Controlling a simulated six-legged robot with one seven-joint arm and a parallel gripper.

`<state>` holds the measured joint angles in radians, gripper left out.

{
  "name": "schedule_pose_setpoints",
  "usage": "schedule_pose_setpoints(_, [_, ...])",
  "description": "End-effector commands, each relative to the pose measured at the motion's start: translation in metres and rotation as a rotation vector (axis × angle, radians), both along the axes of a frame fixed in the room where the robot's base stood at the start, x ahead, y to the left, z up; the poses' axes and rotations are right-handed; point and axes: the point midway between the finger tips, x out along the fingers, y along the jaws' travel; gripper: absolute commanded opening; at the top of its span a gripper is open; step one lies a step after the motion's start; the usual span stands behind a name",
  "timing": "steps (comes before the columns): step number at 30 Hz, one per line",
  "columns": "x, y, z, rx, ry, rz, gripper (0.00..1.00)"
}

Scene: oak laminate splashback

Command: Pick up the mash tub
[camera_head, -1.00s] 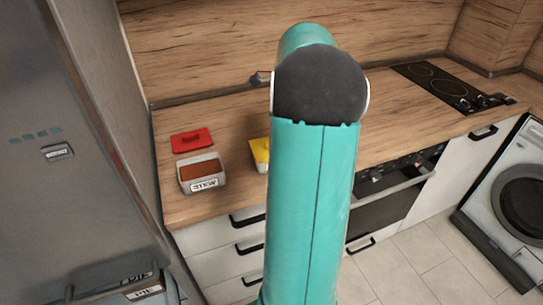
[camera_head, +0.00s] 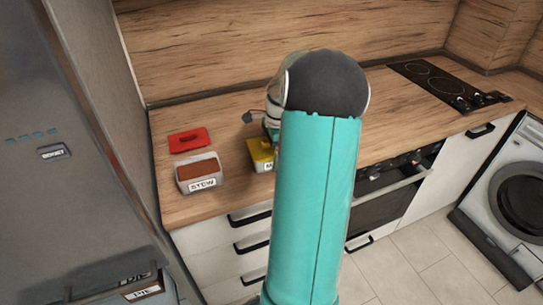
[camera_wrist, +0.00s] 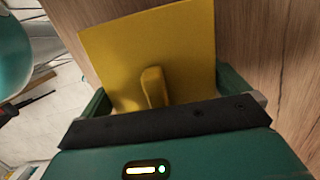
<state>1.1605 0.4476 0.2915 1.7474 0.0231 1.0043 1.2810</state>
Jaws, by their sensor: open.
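The mash tub (camera_head: 259,159) stands on the counter right of the stew tub. It has a yellow top and a pale front with a label, of which only an "M" shows; my arm hides its right side. In the wrist view the yellow lid (camera_wrist: 110,55) with its raised yellow handle (camera_wrist: 153,88) fills the middle. My gripper (camera_wrist: 168,92) is open, with a green finger on each side of the handle, over the lid. I cannot tell whether the fingers touch the lid.
The stew tub (camera_head: 200,175), with brown contents, stands left of the mash tub. A red lid (camera_head: 189,140) lies behind it on the wooden counter (camera_head: 190,212). A grey fridge (camera_head: 60,140) bounds the left; a hob (camera_head: 440,85) lies at the right.

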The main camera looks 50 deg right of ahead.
Motion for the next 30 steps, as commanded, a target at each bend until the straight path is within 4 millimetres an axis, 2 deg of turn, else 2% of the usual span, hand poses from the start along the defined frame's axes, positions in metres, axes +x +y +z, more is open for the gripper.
schedule_pose_setpoints(2, [0.0,0.0,0.0,0.0,0.0,0.0,1.0])
schedule_pose_setpoints(9, [0.0,0.0,0.001,-0.001,-0.001,0.0,0.59])
schedule_pose_setpoints(20, [0.001,0.0,0.006,-0.001,0.0,0.001,0.58])
schedule_pose_setpoints(27, [0.001,0.0,0.035,-0.004,-0.003,-0.001,0.58])
schedule_pose_setpoints(30, [-0.009,0.013,0.053,-0.006,-0.002,0.0,0.58])
